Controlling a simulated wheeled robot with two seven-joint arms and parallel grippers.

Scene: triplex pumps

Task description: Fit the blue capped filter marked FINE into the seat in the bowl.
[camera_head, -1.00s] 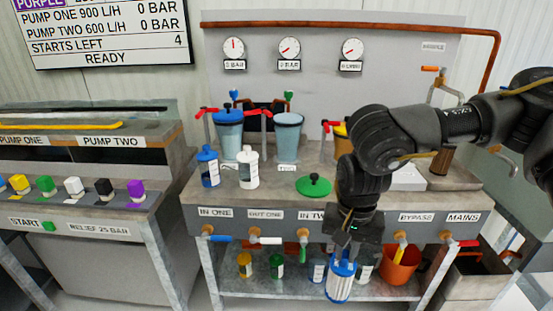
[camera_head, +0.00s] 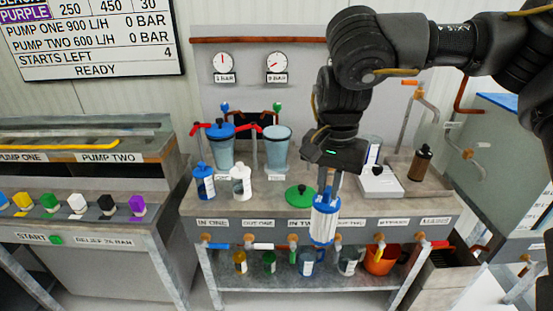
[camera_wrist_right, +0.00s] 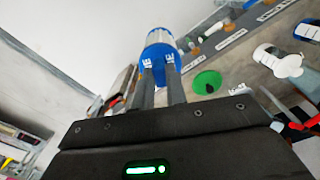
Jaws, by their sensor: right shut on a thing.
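My right gripper (camera_head: 331,188) points down and is shut on the blue capped filter (camera_head: 325,224), which hangs upright in front of the bench's front edge. In the right wrist view the filter (camera_wrist_right: 160,42) sits between the fingertips (camera_wrist_right: 160,70); white letters on its cap are only partly readable. An open, clear bluish bowl (camera_head: 277,150) stands on the bench, behind and left of the filter; its inside seat is not visible. A green lid (camera_head: 300,196) lies on the bench just left of the filter. My left gripper is not in view.
A second bowl with a blue lid (camera_head: 220,143) stands left of the open one. A blue-capped bottle (camera_head: 203,182) and a white bottle (camera_head: 241,180) stand before them. Red-handled valves flank the bowls. Several containers and an orange bucket (camera_head: 381,259) are on the lower shelf.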

